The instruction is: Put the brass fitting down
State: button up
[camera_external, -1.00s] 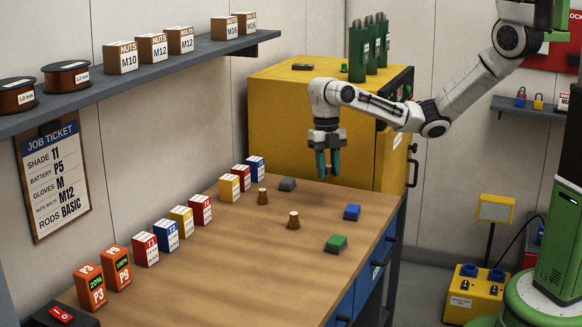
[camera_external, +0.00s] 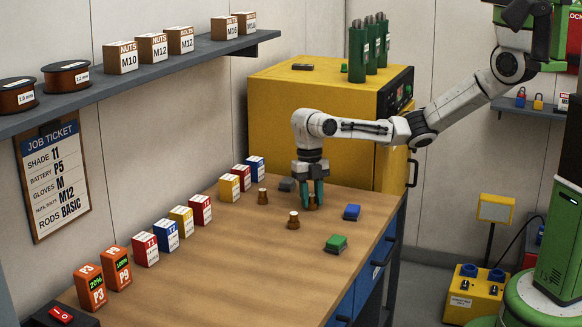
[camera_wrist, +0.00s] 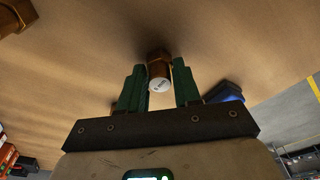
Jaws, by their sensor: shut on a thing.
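My gripper (camera_external: 312,195) is low over the wooden bench, its green fingers pointing down. It is shut on a brass fitting (camera_external: 313,203). In the wrist view the fitting (camera_wrist: 158,54) sits between the two fingers, its pale labelled end facing the camera. The fitting's lower end is at or very close to the bench top (camera_external: 240,262); I cannot tell whether it touches. Two other brass fittings stand upright on the bench: one (camera_external: 263,196) to the left of my gripper, one (camera_external: 293,221) nearer the camera.
A grey block (camera_external: 287,185) lies just behind and left of my gripper. A blue block (camera_external: 352,212) and a green-topped block (camera_external: 336,243) lie to the right. Several small boxes (camera_external: 200,210) line the wall side. The bench's middle front is clear.

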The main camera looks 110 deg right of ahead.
jog(key=shift+f, duration=0.1)
jog(key=o, duration=1.1)
